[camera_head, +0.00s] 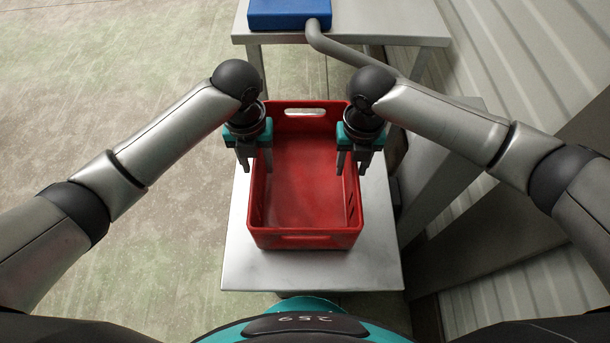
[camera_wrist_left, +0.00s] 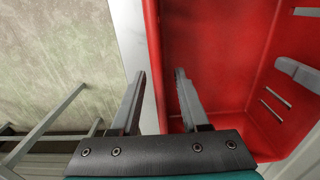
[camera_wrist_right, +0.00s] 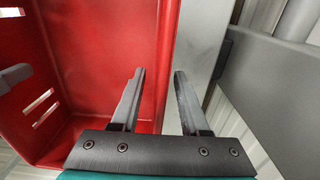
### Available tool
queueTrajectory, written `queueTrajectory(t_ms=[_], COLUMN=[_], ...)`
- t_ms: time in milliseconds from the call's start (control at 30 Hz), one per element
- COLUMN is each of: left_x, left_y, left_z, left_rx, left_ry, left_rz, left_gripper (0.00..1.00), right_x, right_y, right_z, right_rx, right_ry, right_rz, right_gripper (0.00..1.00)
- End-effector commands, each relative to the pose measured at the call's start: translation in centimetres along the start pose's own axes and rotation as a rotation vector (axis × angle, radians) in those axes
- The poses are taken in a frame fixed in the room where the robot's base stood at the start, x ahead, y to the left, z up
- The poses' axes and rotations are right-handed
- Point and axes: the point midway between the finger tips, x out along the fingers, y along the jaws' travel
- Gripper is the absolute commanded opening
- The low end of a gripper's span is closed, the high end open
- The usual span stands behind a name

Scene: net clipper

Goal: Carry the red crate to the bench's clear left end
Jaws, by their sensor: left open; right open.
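The red crate (camera_head: 306,237) stands upright and empty on a light metal bench (camera_head: 310,268), with slots in its end walls. My left gripper (camera_head: 248,168) is open at the crate's left wall. In the left wrist view its fingers (camera_wrist_left: 160,90) straddle the line of that wall, one outside and one over the inside of the crate (camera_wrist_left: 215,50). My right gripper (camera_head: 352,168) is open at the right wall. In the right wrist view its fingers (camera_wrist_right: 160,90) lie either side of that wall of the crate (camera_wrist_right: 110,50). I cannot tell whether the fingers touch the walls.
A second metal table (camera_head: 400,33) stands beyond the bench, with a blue box (camera_head: 290,12) on it. A grey pipe (camera_head: 345,52) runs over its edge. A corrugated wall (camera_head: 540,60) closes off the right. The floor (camera_head: 120,70) at left is clear.

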Motion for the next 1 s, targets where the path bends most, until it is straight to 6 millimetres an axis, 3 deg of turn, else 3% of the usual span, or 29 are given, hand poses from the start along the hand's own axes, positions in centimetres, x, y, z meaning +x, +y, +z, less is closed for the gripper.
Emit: queueTrajectory(t_ms=[200, 567, 1000], left_x=[2.2, 2.6, 2.6], left_y=[0.0, 0.0, 0.0], left_z=[0.0, 0.0, 0.0], left_rx=[0.0, 0.0, 0.0], left_ry=[0.0, 0.0, -0.001], left_rz=[0.0, 0.0, 0.0], left_gripper=[0.45, 0.45, 0.0], right_x=[2.2, 2.7, 2.6], right_y=[0.0, 0.0, 0.0], right_z=[-0.1, 0.0, 0.0], right_rx=[-0.001, -0.001, -0.001], right_ry=[0.002, 0.0, 0.0], right_rz=[0.0, 0.0, 0.0], right_gripper=[0.45, 0.45, 0.0])
